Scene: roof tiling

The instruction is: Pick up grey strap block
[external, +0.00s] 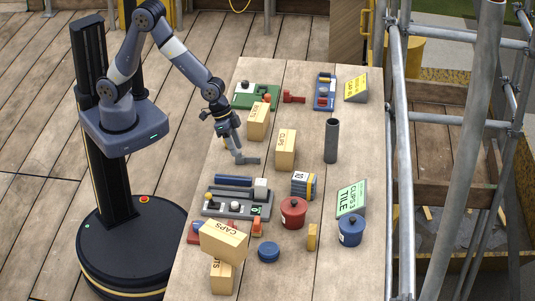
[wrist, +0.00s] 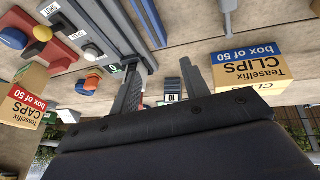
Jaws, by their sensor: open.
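The grey strap block (external: 249,160) appears to be the small grey piece lying on the table near the middle, left of a CLIPS box. In the wrist view a grey piece that looks like the same block (wrist: 227,8) shows at the top edge, partly cut off. My gripper (external: 235,149) is just above the block's left end in the external view; I cannot tell whether it touches. In the wrist view my gripper (wrist: 162,70) has its two fingers apart with nothing between them, and the grey piece lies to the right of the right finger.
A dark upright tube (external: 332,140), a red pot (external: 293,212) and a blue pot (external: 350,230) stand to the right.

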